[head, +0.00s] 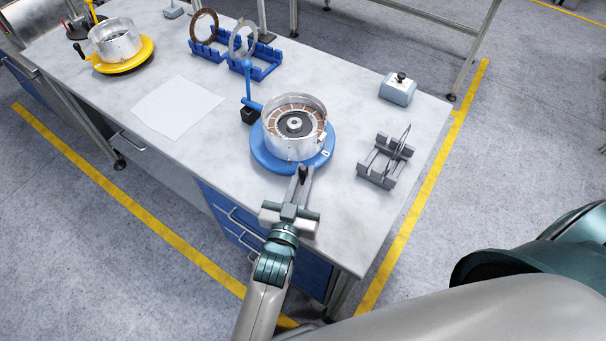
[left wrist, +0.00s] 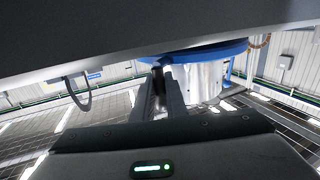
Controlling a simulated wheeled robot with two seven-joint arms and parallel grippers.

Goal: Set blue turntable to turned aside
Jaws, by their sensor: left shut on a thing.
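The blue turntable (head: 262,158) is a round blue disc near the front right of the bench. It carries a silver drum (head: 284,142) with brown segments and a dark hub inside. My left gripper (head: 301,180) is at the disc's front edge, shut on a small dark handle (head: 304,171) there. In the left wrist view the fingers (left wrist: 161,92) close around the dark handle (left wrist: 157,75), with the blue rim (left wrist: 205,52) and drum (left wrist: 207,80) just behind. The fingers hide most of the handle. My right gripper is out of view.
A blue lever (head: 247,82) on a black base stands at the turntable's back left. A grey rack (head: 376,178) and a switch box (head: 397,91) are to the right. Blue racks with rings (head: 255,68), a white sheet (head: 177,107) and a yellow turntable (head: 138,60) lie farther left.

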